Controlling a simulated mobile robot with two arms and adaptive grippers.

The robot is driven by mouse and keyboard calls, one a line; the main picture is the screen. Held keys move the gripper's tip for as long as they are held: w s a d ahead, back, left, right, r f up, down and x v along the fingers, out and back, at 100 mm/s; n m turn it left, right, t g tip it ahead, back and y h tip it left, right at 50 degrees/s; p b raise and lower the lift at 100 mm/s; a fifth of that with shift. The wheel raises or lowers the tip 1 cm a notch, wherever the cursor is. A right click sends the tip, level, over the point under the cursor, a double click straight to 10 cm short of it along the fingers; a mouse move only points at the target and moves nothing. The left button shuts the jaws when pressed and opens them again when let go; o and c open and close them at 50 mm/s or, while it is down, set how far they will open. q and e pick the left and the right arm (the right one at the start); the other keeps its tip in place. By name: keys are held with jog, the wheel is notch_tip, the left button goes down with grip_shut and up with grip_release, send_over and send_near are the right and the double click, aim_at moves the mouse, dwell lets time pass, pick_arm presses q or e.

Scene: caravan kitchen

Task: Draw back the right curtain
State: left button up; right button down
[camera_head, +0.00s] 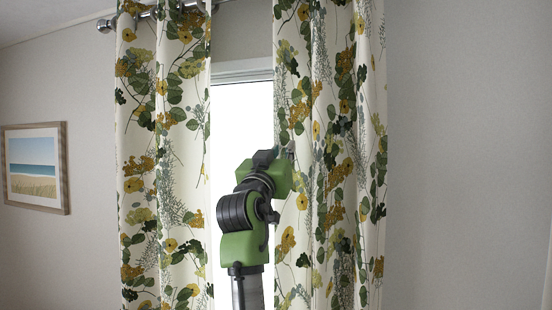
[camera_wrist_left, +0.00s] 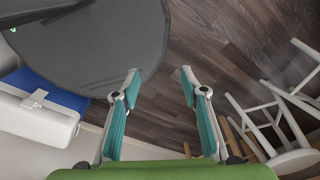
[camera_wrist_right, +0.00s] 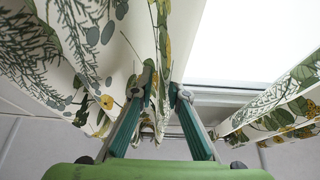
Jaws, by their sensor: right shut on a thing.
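The right curtain (camera_head: 343,150), cream with green and yellow leaves and flowers, hangs in folds to the right of the bright window gap. My right gripper (camera_head: 286,152) is at its inner edge, partly hidden behind my own wrist. In the right wrist view, my right gripper (camera_wrist_right: 164,90) is shut on a fold of this curtain (camera_wrist_right: 80,45), with cloth between the fingertips. My left gripper (camera_wrist_left: 160,75) shows only in the left wrist view, open and empty above the floor.
The left curtain (camera_head: 165,170) hangs left of the window (camera_head: 240,120). A curtain rod (camera_head: 106,25) runs above. A framed beach picture (camera_head: 35,165) hangs at left. Below my left gripper are a dark round table (camera_wrist_left: 100,40), white stools (camera_wrist_left: 270,120) and wooden floor.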

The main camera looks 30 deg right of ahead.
jog(key=shift+s+d+f+b, duration=0.1)
jog(key=shift+s+d+b, duration=0.2)
jog(key=shift+s+d, duration=0.9)
pick_arm(q)
jog(key=shift+w+a+f, duration=0.35)
jog(key=shift+w+f, duration=0.15)
jog(key=shift+w, duration=0.15)
pick_arm(e)
jog(key=c, duration=2)
grip_release()
jog(key=shift+s+a, duration=0.1)
jog(key=shift+o, duration=0.2)
pick_arm(q)
jog(key=shift+a, duration=0.35)
pick_arm(e)
jog(key=v, duration=1.2)
